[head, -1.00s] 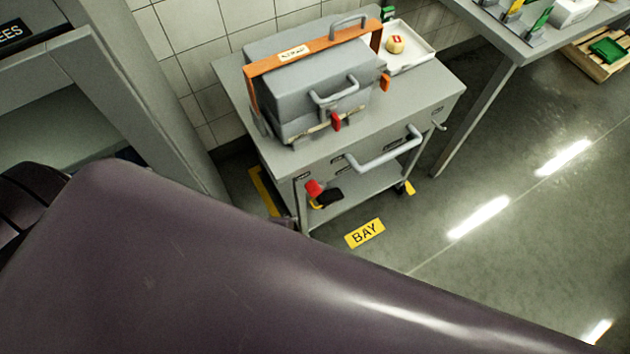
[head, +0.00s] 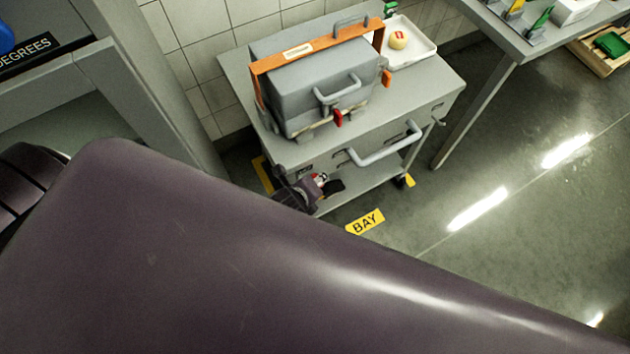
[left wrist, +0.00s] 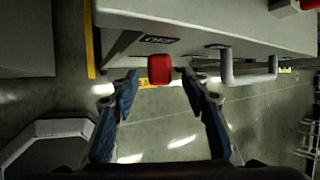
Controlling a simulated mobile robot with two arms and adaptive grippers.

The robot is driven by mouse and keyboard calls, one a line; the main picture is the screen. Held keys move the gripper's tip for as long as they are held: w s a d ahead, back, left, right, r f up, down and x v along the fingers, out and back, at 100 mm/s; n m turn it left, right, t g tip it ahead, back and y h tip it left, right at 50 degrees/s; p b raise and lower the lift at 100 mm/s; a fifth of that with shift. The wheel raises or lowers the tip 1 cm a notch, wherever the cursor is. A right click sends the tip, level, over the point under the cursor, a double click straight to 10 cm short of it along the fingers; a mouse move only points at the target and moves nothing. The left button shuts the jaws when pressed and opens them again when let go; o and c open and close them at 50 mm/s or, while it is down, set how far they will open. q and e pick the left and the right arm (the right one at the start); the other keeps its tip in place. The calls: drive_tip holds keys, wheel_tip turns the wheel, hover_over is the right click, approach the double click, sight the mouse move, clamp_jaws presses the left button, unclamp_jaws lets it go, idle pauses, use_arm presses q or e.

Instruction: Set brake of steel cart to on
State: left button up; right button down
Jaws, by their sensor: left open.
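The steel cart (head: 430,92) stands against the tiled wall in the head view, with a grey bar handle on its front. A red-tipped lever (head: 322,177), which looks like the brake, sits at the cart's lower front left, partly covered by my left gripper (head: 304,188). In the left wrist view the red lever end (left wrist: 160,68) shows between the two fingertips of my left gripper (left wrist: 157,76), below the cart's front edge. The fingers are spread, with small gaps on both sides of the red end. Whether they touch it is unclear. The brake's setting cannot be read. My right gripper is out of view.
A grey lidded box (head: 310,92) with an orange frame stands on the cart, beside a white tray (head: 425,45) holding a small cheese wheel (head: 398,40). A table (head: 500,40) stands at the right. A yellow BAY sign (head: 365,222) marks the open floor.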

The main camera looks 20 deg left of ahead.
use_arm(q)
drive_tip(key=shift+x, duration=1.45)
clamp_jaws()
